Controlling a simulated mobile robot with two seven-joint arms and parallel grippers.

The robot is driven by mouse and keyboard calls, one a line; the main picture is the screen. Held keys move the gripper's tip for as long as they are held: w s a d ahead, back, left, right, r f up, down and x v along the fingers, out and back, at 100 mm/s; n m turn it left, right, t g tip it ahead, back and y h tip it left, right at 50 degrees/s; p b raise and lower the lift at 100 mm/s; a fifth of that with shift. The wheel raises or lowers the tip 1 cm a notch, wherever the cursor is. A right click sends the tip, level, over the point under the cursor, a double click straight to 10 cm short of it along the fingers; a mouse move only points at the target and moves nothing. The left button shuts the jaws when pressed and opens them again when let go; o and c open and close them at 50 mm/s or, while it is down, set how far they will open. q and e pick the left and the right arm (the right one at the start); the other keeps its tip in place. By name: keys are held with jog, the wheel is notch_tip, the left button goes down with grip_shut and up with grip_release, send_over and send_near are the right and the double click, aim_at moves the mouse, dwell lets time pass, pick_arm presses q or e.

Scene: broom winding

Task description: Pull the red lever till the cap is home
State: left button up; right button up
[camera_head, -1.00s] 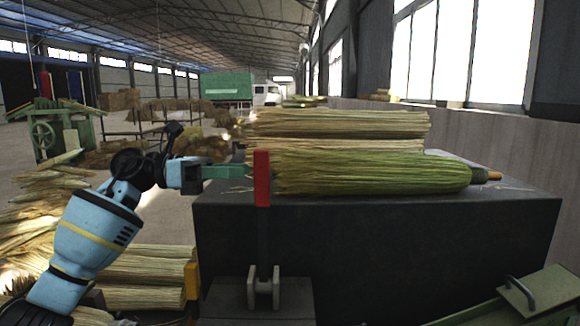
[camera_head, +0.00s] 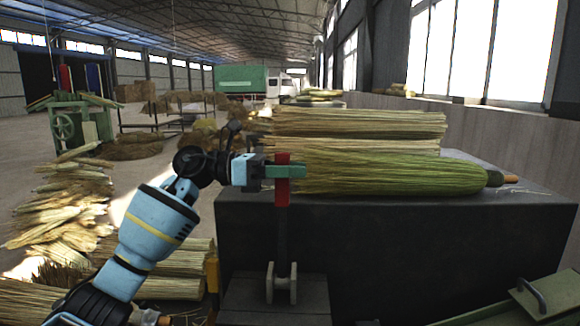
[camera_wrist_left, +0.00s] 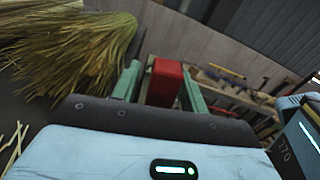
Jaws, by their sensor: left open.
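The red lever (camera_head: 282,197) stands upright on a dark arm that rises from a grey bracket in front of the black bench. My left gripper (camera_head: 291,171) is open at the lever's upper part, its green fingers level with the red grip. In the left wrist view the red grip (camera_wrist_left: 166,82) sits between the two green fingers, with a gap visible on the right side. A green broom (camera_head: 400,178) lies on the bench, with a dark collar (camera_head: 495,178) and an orange handle end at its right. I cannot tell which part is the cap. My right gripper is not in view.
The black bench (camera_head: 400,240) fills the right side. Bundles of straw (camera_head: 355,123) lie behind the broom. Loose straw piles (camera_head: 65,205) cover the floor at left. A green metal box with a handle (camera_head: 545,295) is at the lower right.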

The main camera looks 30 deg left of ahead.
pick_arm(q)
jog(key=shift+c, duration=0.2)
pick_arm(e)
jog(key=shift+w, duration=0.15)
pick_arm(q)
grip_shut()
jog(key=shift+d, duration=0.1)
